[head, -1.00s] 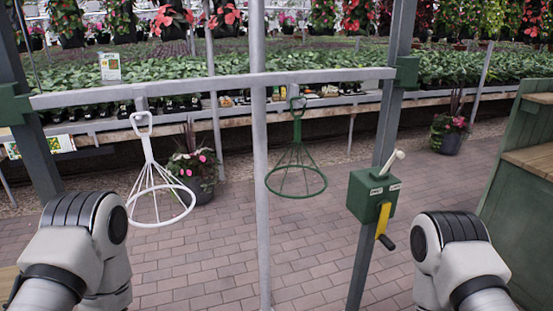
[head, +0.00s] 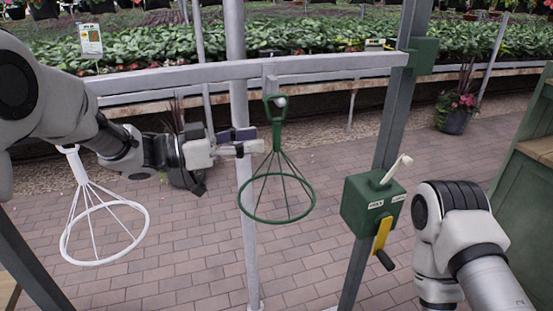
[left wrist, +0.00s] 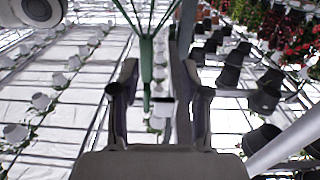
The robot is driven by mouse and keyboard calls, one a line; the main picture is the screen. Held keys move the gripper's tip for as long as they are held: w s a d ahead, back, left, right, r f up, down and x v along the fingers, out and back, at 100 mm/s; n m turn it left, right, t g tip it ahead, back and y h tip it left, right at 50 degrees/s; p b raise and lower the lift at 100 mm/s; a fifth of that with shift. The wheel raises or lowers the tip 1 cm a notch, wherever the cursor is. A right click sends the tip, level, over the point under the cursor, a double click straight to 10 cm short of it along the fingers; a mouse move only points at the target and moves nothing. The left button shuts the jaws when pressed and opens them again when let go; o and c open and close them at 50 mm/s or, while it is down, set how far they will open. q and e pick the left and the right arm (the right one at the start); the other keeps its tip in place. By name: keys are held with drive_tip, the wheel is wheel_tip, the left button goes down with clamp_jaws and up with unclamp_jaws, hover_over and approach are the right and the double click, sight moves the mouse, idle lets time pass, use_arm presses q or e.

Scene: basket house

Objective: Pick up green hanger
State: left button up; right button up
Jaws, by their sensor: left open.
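The green hanger (head: 277,135) hangs from the grey rail in the middle of the head view, its handle up and its wire cone and ring below. My left gripper (head: 250,146) points right, with its fingertips close beside the hanger's stem, just under the handle. In the left wrist view my left gripper (left wrist: 160,78) is open, and the green hanger's stem (left wrist: 147,58) shows in the gap between the fingers, apparently untouched. A white hanger (head: 92,205) hangs at the left, below my left arm. My right gripper is out of view.
The grey rail (head: 330,66) runs above the hangers. A pale vertical pole (head: 238,90) stands just left of the green hanger. A green box with a yellow-handled crank (head: 362,205) sits on the right post. The brick floor below is clear.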

sight(273, 139)
use_arm(q)
drive_tip(key=p+x, duration=0.1)
drive_tip(key=x, duration=0.2)
drive_tip(key=s+p+x, duration=0.1)
drive_tip(key=x, duration=0.2)
drive_tip(key=shift+s+d+p, duration=0.15)
drive_tip(key=shift+p, duration=0.25)
drive_tip(key=shift+s+a+r, duration=0.25)
drive_tip(key=shift+s+r, duration=0.05)
drive_tip(key=shift+s, duration=0.2)
clamp_jaws()
drive_tip(key=shift+w+d+f, duration=0.15)
drive_tip(key=shift+w, duration=0.1)
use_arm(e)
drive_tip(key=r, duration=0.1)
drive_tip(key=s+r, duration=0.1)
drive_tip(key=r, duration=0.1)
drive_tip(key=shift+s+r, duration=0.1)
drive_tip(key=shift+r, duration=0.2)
